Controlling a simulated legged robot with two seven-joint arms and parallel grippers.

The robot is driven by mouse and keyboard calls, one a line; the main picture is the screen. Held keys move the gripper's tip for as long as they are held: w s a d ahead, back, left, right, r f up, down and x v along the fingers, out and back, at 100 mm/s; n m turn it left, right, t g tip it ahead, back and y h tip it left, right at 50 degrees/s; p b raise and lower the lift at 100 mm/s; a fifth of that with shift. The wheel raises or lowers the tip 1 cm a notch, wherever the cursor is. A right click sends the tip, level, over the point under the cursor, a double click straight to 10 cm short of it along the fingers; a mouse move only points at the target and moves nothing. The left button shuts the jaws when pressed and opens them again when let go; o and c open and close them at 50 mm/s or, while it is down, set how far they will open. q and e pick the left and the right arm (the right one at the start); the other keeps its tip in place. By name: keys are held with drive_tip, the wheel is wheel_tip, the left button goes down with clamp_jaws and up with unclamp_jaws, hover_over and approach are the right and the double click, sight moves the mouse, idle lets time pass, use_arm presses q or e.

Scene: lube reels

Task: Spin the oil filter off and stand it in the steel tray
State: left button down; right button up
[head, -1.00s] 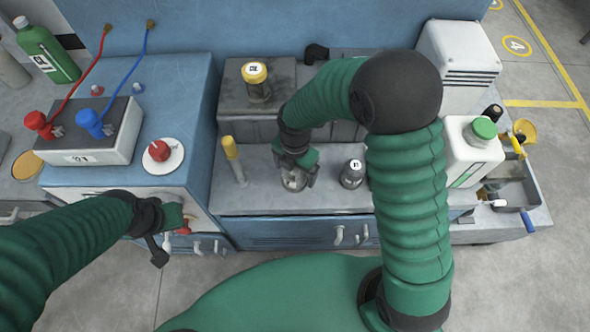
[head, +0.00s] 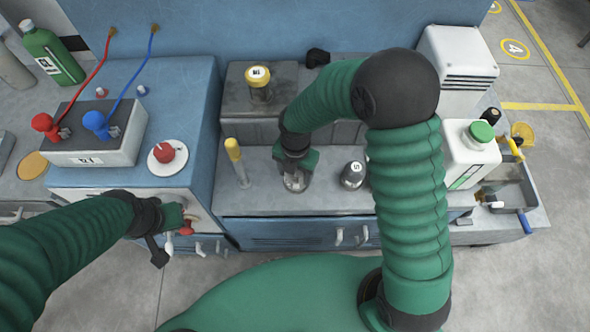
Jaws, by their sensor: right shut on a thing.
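My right gripper (head: 296,178) points down and is shut on a grey metal cylinder (head: 297,184) on the front ledge of the bench. The fingers hide most of this cylinder, so I cannot tell for sure whether it is the oil filter. A grey canister with a white label on top (head: 353,174) stands to its right. A yellow-capped canister (head: 258,84) stands on the dark block behind. The steel tray (head: 530,178) is at the far right, beyond my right arm. My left gripper (head: 172,232) is low at the left; its jaws are unclear.
A yellow-handled rod (head: 235,160) stands just left of my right gripper. A white jug with a green cap (head: 470,150) stands between that gripper and the tray. A red knob (head: 166,153) and a grey box with red and blue clamps (head: 98,138) are at the left.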

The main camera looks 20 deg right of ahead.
drive_tip(key=n+p, duration=0.2)
drive_tip(key=shift+d+r+n, duration=0.15)
drive_tip(key=shift+r+n, duration=0.05)
drive_tip(key=shift+n, duration=0.2)
drive_tip(key=shift+w+f+n, duration=0.1)
drive_tip(key=shift+f+n, duration=0.05)
drive_tip(key=shift+n, duration=0.15)
drive_tip(key=shift+r+n+p, duration=0.25)
drive_tip(key=shift+n+p, duration=0.65)
drive_tip(key=shift+p, duration=0.35)
drive_tip(key=shift+d+n+p, duration=0.1)
drive_tip(key=shift+n+p, duration=0.75)
drive_tip(key=shift+n, duration=0.15)
drive_tip(key=shift+f+n+p, duration=0.1)
drive_tip(key=shift+n+p, duration=0.2)
drive_tip(key=shift+n, duration=0.1)
drive_tip(key=shift+f, duration=0.2)
